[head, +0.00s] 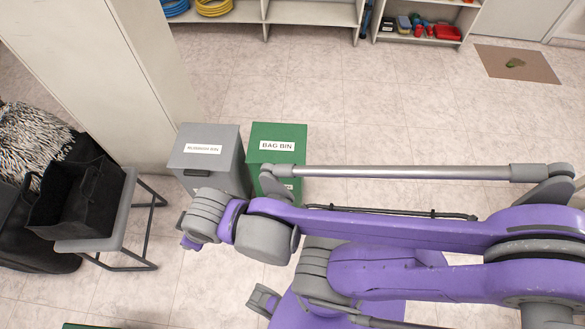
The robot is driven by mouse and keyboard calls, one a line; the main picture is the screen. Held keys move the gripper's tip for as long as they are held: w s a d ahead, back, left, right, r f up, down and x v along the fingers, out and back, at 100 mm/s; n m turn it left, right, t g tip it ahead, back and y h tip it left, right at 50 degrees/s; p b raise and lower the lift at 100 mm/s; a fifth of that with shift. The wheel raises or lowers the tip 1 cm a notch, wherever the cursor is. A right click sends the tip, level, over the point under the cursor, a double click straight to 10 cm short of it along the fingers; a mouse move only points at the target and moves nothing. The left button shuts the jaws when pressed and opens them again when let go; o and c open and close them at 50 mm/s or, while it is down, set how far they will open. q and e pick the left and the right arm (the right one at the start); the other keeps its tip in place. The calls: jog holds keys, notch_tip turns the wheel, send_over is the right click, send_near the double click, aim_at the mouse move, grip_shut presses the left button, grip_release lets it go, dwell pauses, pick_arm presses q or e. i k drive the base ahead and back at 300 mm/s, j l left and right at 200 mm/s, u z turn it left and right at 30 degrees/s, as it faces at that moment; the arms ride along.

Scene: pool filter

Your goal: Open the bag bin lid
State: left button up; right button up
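The bag bin (277,152) is a green box with a white "BAG BIN" label on its top. It stands on the floor near the middle of the head view. Its lid looks shut. My purple and grey arm comes in from the right and crosses in front of the bin, hiding much of its lower front. The arm's far end, a ribbed grey joint, is near the lower front of the neighbouring grey bin. I cannot make out the fingers of my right gripper or what they hold. No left gripper shows.
A grey rubbish bin (205,152) stands just left of the bag bin. A grey stool (95,241) bears a black open container (75,195). A tall cabinet (95,75) is behind at left. Low shelves (310,13) line the back. The tiled floor behind the bins is clear.

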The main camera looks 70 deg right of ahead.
aim_at(272, 143)
jog(key=z, duration=2.35)
